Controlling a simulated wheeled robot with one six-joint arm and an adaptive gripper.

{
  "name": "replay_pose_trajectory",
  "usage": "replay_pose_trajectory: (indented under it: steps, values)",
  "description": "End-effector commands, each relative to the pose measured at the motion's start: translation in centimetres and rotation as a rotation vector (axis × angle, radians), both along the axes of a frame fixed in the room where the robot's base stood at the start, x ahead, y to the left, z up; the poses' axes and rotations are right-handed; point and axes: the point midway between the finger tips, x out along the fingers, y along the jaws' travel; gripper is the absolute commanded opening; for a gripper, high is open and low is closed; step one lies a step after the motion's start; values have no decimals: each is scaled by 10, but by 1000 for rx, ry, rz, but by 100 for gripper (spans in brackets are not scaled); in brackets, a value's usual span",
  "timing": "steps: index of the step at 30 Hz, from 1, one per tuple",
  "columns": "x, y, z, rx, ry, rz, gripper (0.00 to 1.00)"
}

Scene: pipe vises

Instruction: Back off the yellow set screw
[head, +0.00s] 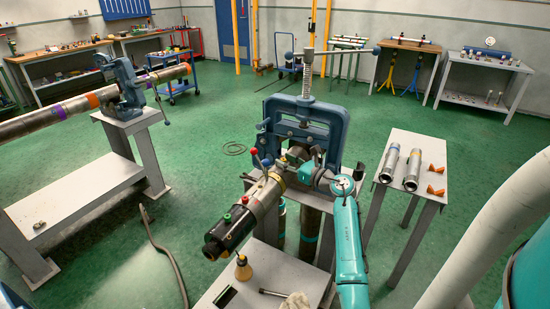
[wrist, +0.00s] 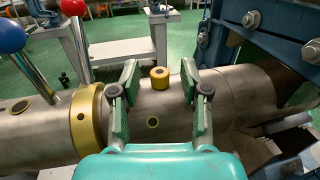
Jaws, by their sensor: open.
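The yellow set screw (wrist: 160,77) stands up from the top of a steel pipe fitting (wrist: 150,108) in the wrist view. My gripper (wrist: 159,75) is open, with one green-padded finger to the left of the screw and one to the right. There is a visible gap on both sides, and nothing is held. In the head view my teal arm reaches the fitting (head: 262,197) in front of the blue pipe vise (head: 335,125). The screw cannot be made out there.
A yellow collar (wrist: 88,120) rings the fitting left of my gripper. Levers with a blue ball (wrist: 10,36) and a red ball (wrist: 72,7) rise nearby. Bolted blue vise plates (wrist: 225,25) stand close on the right. A side table (head: 405,150) holds two pipe pieces.

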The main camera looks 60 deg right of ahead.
Motion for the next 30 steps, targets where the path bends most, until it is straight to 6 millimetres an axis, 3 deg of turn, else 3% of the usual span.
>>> replay_pose_trajectory:
  steps: [9,15,30]
  values:
    - [-1,-1,0,0,0,-1,45]
    - [-1,0,0,0,0,0,0]
    - [-1,-3,1,1,0,86,0]
